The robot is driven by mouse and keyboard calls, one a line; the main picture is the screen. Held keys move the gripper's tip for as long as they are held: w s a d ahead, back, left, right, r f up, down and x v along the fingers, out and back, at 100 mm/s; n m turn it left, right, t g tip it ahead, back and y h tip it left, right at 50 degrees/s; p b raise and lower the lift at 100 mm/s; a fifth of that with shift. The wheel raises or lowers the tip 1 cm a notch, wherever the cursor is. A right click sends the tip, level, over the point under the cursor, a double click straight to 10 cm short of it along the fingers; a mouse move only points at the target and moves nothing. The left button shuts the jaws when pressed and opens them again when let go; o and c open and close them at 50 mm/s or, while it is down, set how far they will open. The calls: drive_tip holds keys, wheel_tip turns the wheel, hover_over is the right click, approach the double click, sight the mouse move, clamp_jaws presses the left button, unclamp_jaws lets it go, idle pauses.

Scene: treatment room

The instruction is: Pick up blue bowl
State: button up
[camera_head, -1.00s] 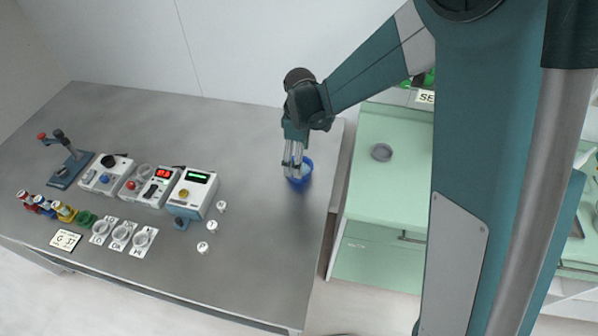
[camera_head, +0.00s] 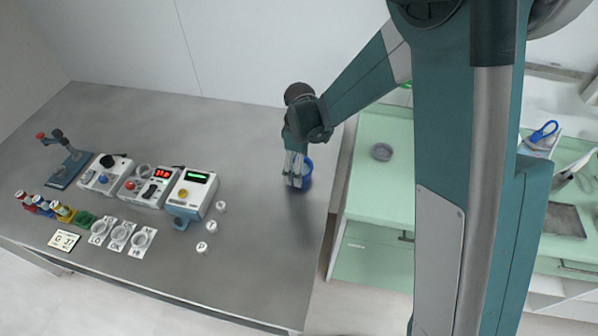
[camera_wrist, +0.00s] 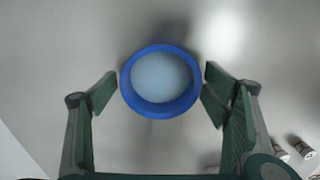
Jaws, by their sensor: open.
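The blue bowl (camera_head: 307,178) stands on the grey metal table near its right edge in the head view, partly hidden behind my gripper. In the wrist view the bowl (camera_wrist: 160,82) is seen from above, with a blue rim and a pale inside. My gripper (camera_head: 293,180) is directly above or around the bowl in the head view.
The grey table (camera_head: 250,130) is clear around the bowl. Several control boxes, such as the one with a green display (camera_head: 192,192), stand to the left, with small white-topped vials (camera_head: 212,226) beside them. A green cabinet (camera_head: 375,190) with a grey dish (camera_head: 381,152) adjoins at right.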

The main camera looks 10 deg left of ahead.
drive_tip(key=shift+c, duration=0.3)
drive_tip(key=c, duration=0.8)
drive_tip(key=shift+r, duration=0.15)
drive_tip(key=shift+r+p, duration=0.6)
drive_tip(key=shift+r, duration=4.3)
